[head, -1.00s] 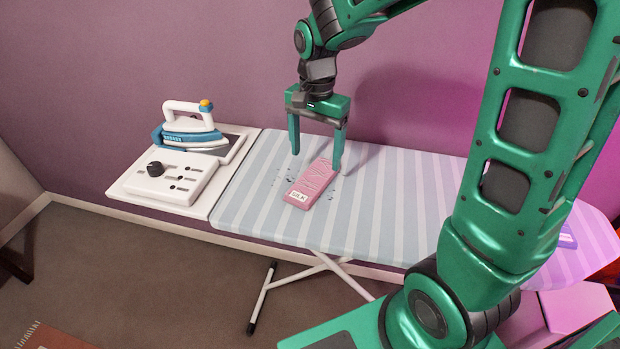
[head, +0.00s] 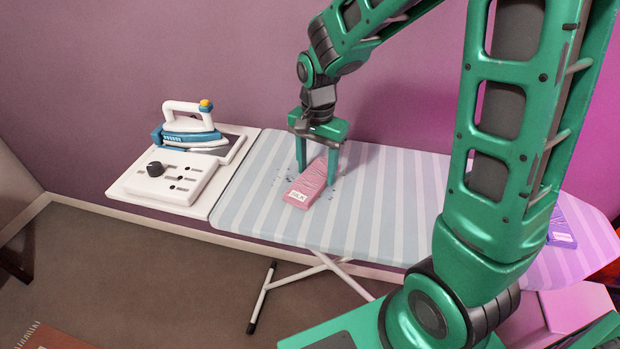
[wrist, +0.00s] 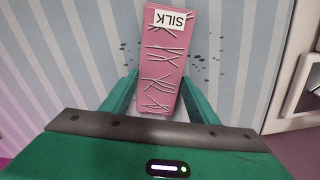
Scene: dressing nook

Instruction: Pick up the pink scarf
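The pink scarf (head: 308,185) is a flat folded strip with thin pale marks and a white label reading "SILK". It lies on the striped ironing board (head: 255,208). My gripper (head: 317,177) is open and points down over the scarf's far end, with one finger on each side of it. In the wrist view the scarf (wrist: 165,60) runs lengthwise between the two fingers of my gripper (wrist: 158,85), with gaps visible beside its upper part. I cannot tell whether the fingers touch the scarf.
A blue and white iron (head: 187,130) rests on the white panel (head: 180,185) at the board's left end. A purple labelled item (head: 561,232) lies at the board's right end, partly behind my arm. Dark specks mark the cloth around the scarf. A purple wall stands behind.

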